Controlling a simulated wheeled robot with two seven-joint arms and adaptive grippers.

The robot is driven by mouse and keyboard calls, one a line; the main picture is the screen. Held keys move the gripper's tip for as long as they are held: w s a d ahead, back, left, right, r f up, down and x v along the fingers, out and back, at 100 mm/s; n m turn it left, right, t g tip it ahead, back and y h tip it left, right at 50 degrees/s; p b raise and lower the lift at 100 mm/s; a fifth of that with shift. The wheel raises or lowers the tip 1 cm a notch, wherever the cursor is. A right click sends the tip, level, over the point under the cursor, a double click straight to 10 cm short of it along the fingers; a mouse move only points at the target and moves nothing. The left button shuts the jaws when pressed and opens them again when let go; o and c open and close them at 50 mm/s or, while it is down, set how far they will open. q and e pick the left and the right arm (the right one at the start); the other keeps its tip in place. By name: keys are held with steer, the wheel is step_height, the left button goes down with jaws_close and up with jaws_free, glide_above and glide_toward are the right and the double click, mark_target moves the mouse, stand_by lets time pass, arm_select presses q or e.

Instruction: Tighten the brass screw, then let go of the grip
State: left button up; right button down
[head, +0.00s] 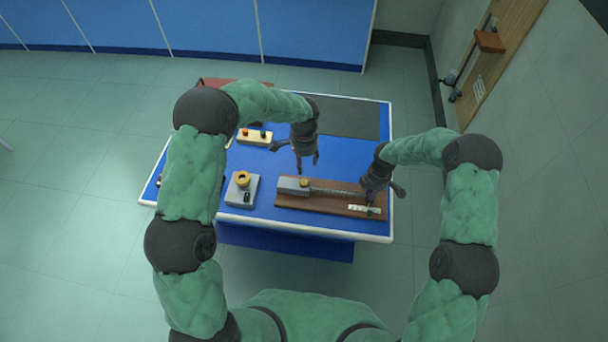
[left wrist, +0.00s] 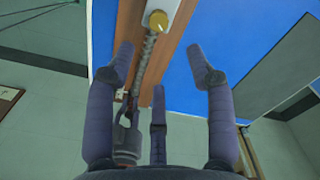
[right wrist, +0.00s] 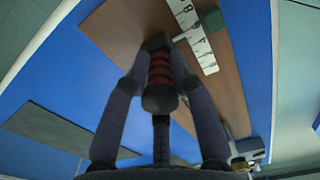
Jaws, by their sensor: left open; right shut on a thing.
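The brass screw (head: 304,183) sits on top of a grey block (head: 288,187) at the left of a wooden board (head: 320,203). It also shows in the left wrist view (left wrist: 158,22). My left gripper (head: 307,167) is open and empty, above and behind the block, apart from the screw. A coiled rod (head: 337,192) runs right from the block. My right gripper (head: 372,200) is shut on the grip (right wrist: 159,78), a dark handle with red bands, at the board's right end. A white numbered scale (right wrist: 194,35) lies beside the grip.
On the blue table (head: 268,215), a grey box with a yellow ring (head: 242,188) stands left of the board. A pale box with coloured buttons (head: 255,138) is behind it. A dark mat (head: 350,119) covers the back right. A small green block (right wrist: 212,20) sits by the scale.

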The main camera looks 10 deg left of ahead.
mark_target(304, 181)
arm_select(q)
step_height(304, 181, down, 12)
steer(key=n, duration=1)
steer(key=shift+n, duration=0.4)
jaws_close()
